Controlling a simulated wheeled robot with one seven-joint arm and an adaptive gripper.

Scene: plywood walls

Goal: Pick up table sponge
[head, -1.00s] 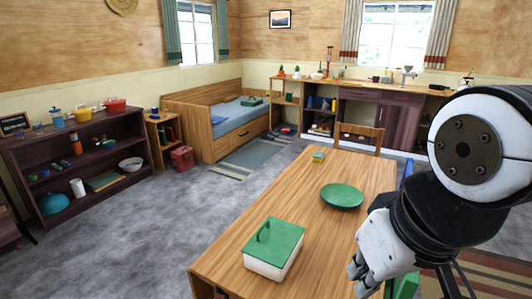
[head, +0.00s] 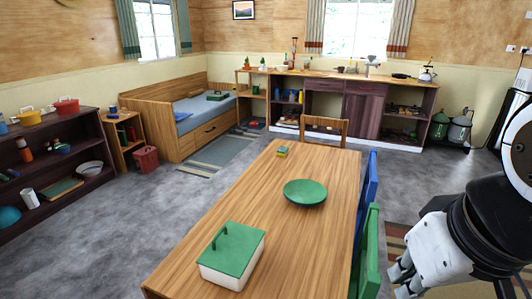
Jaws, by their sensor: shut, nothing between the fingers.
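The sponge (head: 282,151) looks like a small block, yellow-green with a bluish part, and lies near the far end of the wooden table (head: 205,199). It is small in view, so its details are hard to tell. My gripper (head: 402,280) is at the lower right, beyond the right side of the table and well apart from the sponge. It is shut and empty.
A green plate (head: 305,193) and a white box with a green lid (head: 231,256) stand on the table. A blue chair (head: 369,194) and a green chair (head: 369,252) line its right side. A wooden chair (head: 325,128) is at the far end. Grey floor is open left.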

